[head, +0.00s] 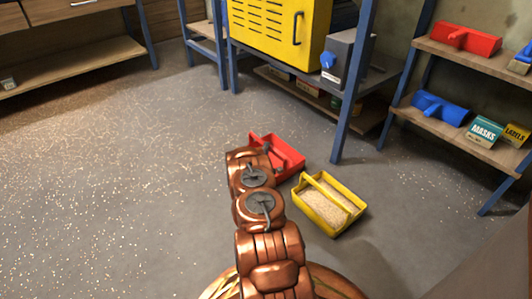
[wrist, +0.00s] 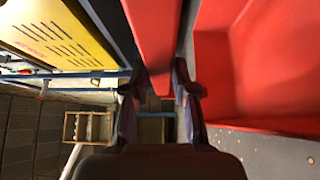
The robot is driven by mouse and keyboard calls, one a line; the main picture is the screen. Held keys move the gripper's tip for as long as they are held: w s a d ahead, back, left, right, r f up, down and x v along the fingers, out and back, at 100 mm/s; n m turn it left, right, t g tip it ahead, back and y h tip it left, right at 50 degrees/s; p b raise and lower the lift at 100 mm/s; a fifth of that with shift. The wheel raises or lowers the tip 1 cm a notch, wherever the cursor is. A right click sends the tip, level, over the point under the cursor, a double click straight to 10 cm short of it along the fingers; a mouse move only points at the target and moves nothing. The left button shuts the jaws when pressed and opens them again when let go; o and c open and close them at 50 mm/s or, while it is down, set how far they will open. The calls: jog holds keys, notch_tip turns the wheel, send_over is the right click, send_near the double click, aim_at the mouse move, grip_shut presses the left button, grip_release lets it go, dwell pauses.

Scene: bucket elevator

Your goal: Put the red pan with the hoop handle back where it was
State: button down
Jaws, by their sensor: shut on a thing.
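The red pan (head: 283,157) with the hoop handle is just beyond the end of my arm in the head view, left of and behind the yellow pan. In the wrist view its red handle bar (wrist: 155,35) runs between the fingers of my gripper (wrist: 159,88), which is shut on it. The pan's red inner wall and floor (wrist: 265,75) fill the right side of that view; the visible part looks empty. My arm hides part of the pan in the head view. I cannot tell whether the pan touches the floor.
A yellow hoop-handled pan (head: 330,228) full of grains stands on the floor close by. A blue-legged stand holds a yellow cabinet (head: 275,30) and grey box. The right shelf (head: 470,140) carries a red scoop (head: 466,40) and a blue one (head: 440,108). Scattered grains lie left.

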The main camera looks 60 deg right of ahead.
jog(key=shift+f, duration=0.1)
jog(key=c, duration=0.9)
grip_release()
